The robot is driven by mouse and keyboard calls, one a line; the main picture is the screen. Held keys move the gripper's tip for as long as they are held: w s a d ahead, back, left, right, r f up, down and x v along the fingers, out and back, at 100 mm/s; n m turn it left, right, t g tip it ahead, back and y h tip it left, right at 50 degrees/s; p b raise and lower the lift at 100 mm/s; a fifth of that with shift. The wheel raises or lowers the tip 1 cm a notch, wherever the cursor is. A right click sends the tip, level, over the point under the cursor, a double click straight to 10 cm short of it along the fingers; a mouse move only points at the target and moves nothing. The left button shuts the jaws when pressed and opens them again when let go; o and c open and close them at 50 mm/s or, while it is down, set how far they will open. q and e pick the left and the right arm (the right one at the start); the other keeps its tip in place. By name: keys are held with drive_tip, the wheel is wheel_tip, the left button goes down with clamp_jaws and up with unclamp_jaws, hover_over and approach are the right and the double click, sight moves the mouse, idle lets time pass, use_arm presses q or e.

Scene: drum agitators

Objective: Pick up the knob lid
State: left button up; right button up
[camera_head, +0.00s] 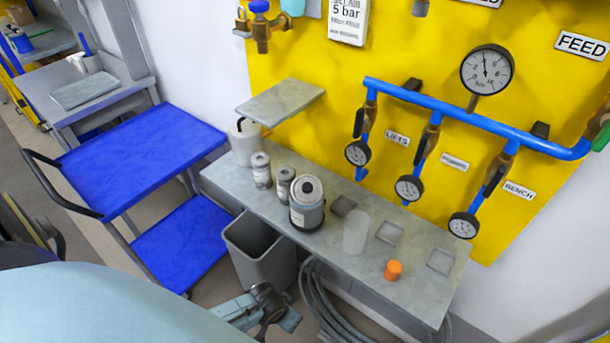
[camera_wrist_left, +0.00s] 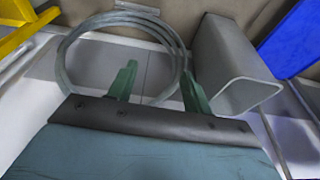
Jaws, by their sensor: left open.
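My left gripper (camera_head: 275,309) is low in front of the bench, below and apart from the canister. In the left wrist view its two green fingers (camera_wrist_left: 158,86) are spread with nothing between them. The lid and canister do not show in the wrist view. My right gripper is not in view.
The bench (camera_head: 415,292) also holds small grey canisters (camera_head: 261,170), a translucent cylinder (camera_head: 356,232) and an orange piece (camera_head: 393,270). A grey bin (camera_head: 262,272) and coiled hose (camera_head: 322,305) stand below its front edge. Blue pipework (camera_head: 470,118) hangs behind. A blue cart (camera_head: 140,150) is left.

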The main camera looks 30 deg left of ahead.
use_arm(q)
drive_tip(key=w+d+r+p, duration=0.2)
drive_tip(key=w+r, duration=0.1)
drive_tip(key=r, duration=0.7)
drive_tip(key=w+d+r+t+p, duration=0.15)
drive_tip(key=w+r, duration=0.25)
drive_tip(key=r, duration=0.6)
drive_tip(key=w+d+r+p, duration=0.2)
drive_tip(key=w+r, duration=0.1)
drive_tip(key=r, duration=0.7)
drive_tip(key=w+a+r+n+y+p, duration=0.2)
drive_tip(key=w+a+r+n+y, duration=0.15)
drive_tip(key=a+r, duration=0.65)
hover_over(307, 187)
drive_tip(key=s+d, duration=0.1)
drive_tip(key=s, duration=0.1)
wheel_tip(307, 187, down, 4)
drive_tip(key=f, duration=0.1)
drive_tip(key=shift+m+g+h, duration=0.25)
drive_tip(key=shift+g+h, duration=0.1)
drive_tip(key=shift+p+x, duration=0.35)
drive_tip(key=shift+x, duration=2.05)
drive_tip(key=shift+d, duration=0.2)
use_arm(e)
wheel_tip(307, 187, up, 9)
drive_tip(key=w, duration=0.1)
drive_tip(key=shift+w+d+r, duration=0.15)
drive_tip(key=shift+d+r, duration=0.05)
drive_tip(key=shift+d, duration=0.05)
